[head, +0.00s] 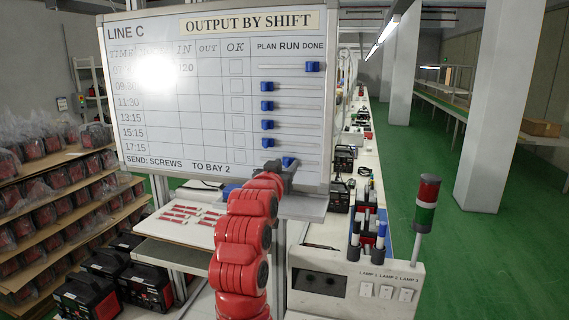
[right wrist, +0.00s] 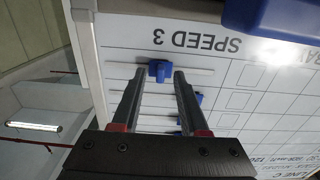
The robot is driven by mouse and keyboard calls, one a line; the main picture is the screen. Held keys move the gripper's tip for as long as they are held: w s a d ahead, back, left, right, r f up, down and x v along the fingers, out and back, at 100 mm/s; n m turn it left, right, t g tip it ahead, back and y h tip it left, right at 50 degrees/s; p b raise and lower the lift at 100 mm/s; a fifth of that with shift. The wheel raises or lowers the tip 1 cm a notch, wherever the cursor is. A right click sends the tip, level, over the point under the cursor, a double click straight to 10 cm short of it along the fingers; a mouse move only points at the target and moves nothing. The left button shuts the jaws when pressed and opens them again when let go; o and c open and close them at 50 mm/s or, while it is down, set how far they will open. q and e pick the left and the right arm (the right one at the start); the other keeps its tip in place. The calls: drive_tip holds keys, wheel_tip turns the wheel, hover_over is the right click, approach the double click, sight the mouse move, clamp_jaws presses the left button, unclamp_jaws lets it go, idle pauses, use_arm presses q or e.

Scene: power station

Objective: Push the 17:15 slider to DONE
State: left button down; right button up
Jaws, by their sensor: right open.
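The 17:15 slider (head: 289,161) is a blue knob on the lowest track of the whiteboard (head: 200,120). It stands about mid-track, under the RUN heading. My right gripper (head: 284,166) is at the board's lower right, at this knob. In the right wrist view, which is upside down, the blue knob (right wrist: 160,70) shows between the tips of my open right gripper (right wrist: 160,76). I cannot tell whether either finger touches it. The DONE label (head: 312,46) is at the top right of the board. My left gripper is not in view.
The top slider (head: 312,67) is at DONE; the other blue sliders (head: 267,105) above the 17:15 one are at PLAN. A grey ledge (head: 302,207) runs below the board. A control box with lamp switches (head: 385,292) and a signal tower (head: 426,205) stand to the right.

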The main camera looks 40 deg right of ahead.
clamp_jaws()
drive_tip(key=shift+f, duration=0.1)
idle(1.3)
